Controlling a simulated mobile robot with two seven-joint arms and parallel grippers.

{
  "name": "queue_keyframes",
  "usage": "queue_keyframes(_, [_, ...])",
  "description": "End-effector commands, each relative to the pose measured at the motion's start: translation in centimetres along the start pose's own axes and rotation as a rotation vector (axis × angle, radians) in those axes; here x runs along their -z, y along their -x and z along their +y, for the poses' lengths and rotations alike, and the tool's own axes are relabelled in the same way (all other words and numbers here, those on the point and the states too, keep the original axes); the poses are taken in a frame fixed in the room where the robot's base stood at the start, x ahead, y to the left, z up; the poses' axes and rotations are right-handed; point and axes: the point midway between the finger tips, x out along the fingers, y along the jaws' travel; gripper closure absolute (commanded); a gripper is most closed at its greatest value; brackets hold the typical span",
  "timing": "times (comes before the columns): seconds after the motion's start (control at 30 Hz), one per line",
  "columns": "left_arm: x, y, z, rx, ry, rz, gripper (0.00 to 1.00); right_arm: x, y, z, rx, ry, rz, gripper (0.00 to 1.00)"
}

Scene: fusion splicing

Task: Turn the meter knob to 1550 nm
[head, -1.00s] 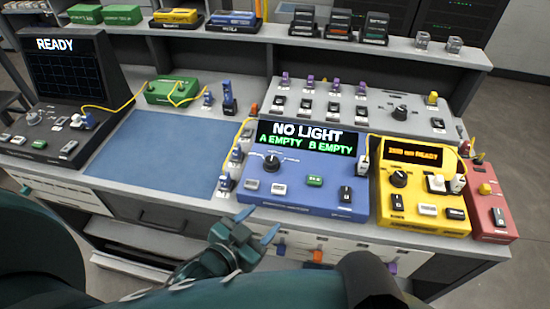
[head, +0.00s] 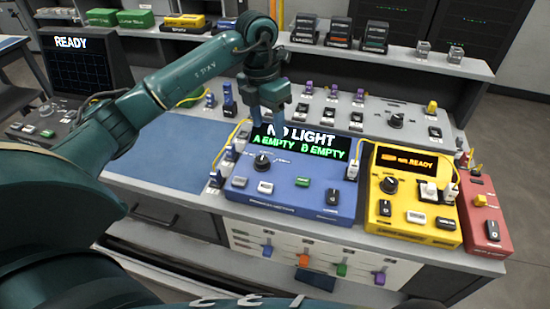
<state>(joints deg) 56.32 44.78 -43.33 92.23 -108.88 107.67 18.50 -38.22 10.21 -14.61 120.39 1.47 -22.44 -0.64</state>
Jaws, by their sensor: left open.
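The blue unit (head: 293,199) stands in the middle of the bench. Its screen (head: 306,142) reads NO LIGHT, A EMPTY, B EMPTY, and my gripper covers part of it. Its black knob (head: 262,161) sits at the upper left of its panel; the small marks around it are too small to read. My left gripper (head: 269,118) is open and empty, fingers downward, above the back left of the blue unit and apart from the knob in the picture. The yellow unit (head: 411,221) to the right has its own black knob (head: 389,185) and an orange display ending in "nm READY". My right gripper is out of view.
A grey panel (head: 375,119) with switches and a knob lies behind the blue unit. A red unit (head: 484,216) stands at the right. The blue mat (head: 172,152) on the left looks bare. A raised shelf (head: 395,60) with boxes runs along the back.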

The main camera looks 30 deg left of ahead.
Motion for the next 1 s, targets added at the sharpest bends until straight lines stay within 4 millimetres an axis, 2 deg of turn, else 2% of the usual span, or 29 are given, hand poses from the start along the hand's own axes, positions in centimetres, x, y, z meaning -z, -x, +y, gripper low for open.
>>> queue_keyframes(0.03, [0.2, 0.9, 1.3, -0.05, 0.023, 0.009, 0.46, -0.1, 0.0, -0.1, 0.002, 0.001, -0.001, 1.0])
queue_keyframes(0.1, [0.4, 1.4, 2.2, -0.089, 0.042, 0.02, 0.46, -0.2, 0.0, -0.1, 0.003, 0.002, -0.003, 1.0])
queue_keyframes(0.23, [0.5, 0.7, 2.6, -0.102, 0.048, 0.027, 0.46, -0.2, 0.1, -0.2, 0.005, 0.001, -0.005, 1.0])
queue_keyframes(0.37, [0.7, -1.5, 2.7, -0.098, 0.047, 0.029, 0.46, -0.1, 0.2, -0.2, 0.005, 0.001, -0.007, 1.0])
queue_keyframes(0.7, [0.8, -8.4, 3.3, -0.096, 0.045, 0.026, 0.46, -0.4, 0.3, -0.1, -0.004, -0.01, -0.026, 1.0])
queue_keyframes(0.83, [0.8, -10.2, 3.5, -0.096, 0.045, 0.024, 0.46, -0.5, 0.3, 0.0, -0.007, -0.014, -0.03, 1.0])
queue_keyframes(1.0, [0.8, -11.3, 3.6, -0.096, 0.044, 0.022, 0.46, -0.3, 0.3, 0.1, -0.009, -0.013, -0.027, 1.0])
